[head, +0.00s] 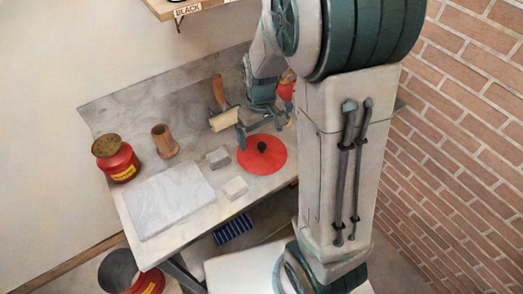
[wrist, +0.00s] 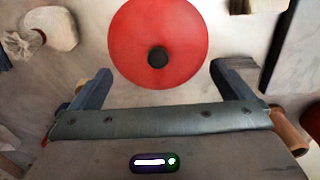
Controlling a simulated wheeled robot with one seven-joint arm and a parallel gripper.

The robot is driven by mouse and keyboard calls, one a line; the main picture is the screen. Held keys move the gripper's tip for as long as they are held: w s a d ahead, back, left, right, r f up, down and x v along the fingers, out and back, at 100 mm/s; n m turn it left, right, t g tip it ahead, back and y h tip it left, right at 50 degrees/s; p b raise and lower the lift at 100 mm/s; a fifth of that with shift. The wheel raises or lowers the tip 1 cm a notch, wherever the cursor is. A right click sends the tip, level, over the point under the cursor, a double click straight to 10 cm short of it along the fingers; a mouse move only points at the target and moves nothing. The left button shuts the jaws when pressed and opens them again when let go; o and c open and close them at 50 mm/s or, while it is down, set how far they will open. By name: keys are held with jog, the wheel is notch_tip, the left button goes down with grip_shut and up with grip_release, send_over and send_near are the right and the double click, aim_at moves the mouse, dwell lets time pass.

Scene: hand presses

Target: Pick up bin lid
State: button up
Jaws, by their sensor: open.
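The bin lid (head: 256,160) is a flat red disc with a small dark round knob in its middle. It lies on the grey table in the head view, towards the table's right side. The lid also shows in the wrist view (wrist: 158,28), at the top centre with its knob facing me. My gripper (wrist: 160,82) is open and empty, its two fingers spread apart, with the knob a little beyond the gap between them. In the head view my gripper is just above and behind the lid, partly hidden by my arm.
The marble-topped table (head: 119,198) holds a pale slab (head: 168,198), two small grey blocks (head: 218,157), a wooden cup (head: 164,141) and a red can (head: 121,162). A wooden-handled roller (head: 223,120) lies beside my gripper. A brick wall (head: 455,130) stands at right.

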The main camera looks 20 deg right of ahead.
aim_at(262, 145)
jog(key=shift+w+d+f+p, duration=0.1)
jog(key=shift+f+p, duration=0.05)
jog(key=shift+f, duration=1.35)
jog(key=shift+w+f+p, duration=0.1)
jog(key=shift+f+p, duration=0.05)
jog(key=shift+f, duration=1.35)
jog(key=shift+s, duration=0.2)
jog(key=c, duration=1.8)
